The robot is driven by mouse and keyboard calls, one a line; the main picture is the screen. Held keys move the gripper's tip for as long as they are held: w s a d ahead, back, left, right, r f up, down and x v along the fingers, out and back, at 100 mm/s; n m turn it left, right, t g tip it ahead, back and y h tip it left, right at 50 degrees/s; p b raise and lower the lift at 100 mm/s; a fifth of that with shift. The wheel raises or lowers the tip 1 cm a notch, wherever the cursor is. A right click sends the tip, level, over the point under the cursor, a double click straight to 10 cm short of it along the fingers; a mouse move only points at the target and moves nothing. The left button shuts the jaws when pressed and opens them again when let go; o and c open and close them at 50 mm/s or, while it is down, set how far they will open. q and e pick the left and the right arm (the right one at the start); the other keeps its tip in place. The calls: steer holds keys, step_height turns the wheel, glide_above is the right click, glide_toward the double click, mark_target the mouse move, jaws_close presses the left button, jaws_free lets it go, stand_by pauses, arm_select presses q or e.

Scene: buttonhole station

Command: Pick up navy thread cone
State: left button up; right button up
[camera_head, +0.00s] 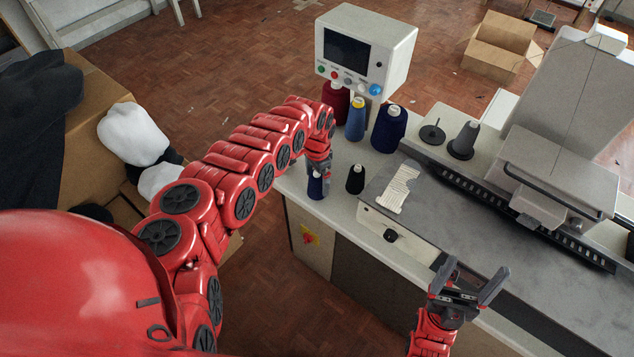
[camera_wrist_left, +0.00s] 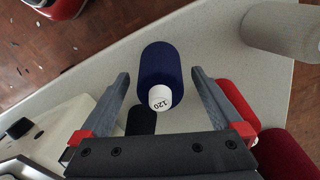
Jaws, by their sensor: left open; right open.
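A small navy thread cone (camera_head: 315,187) with a pale top stands near the table's left edge. In the left wrist view the navy cone (camera_wrist_left: 160,72), with a white cap marked 120, lies between the two fingers. My left gripper (camera_head: 319,166) is open above it, with a finger on either side in the wrist view (camera_wrist_left: 160,78). I cannot tell whether the fingers touch it. My right gripper (camera_head: 476,268) is open and empty at the front right, away from the cones.
A black cone (camera_head: 355,179) stands close to the right of the navy cone. Behind are a larger navy cone (camera_head: 388,130), a blue cone (camera_head: 356,120) and a dark red cone (camera_head: 336,101). The wrist view also shows a beige cone (camera_wrist_left: 285,30) and a red cone (camera_wrist_left: 238,98).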

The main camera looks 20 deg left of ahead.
arm_select(q)
steer(key=shift+d+f, duration=0.15)
steer(key=shift+f, duration=0.5)
steer(key=shift+a+f, duration=0.2)
steer(key=shift+f, duration=0.4)
steer(key=c, duration=1.5)
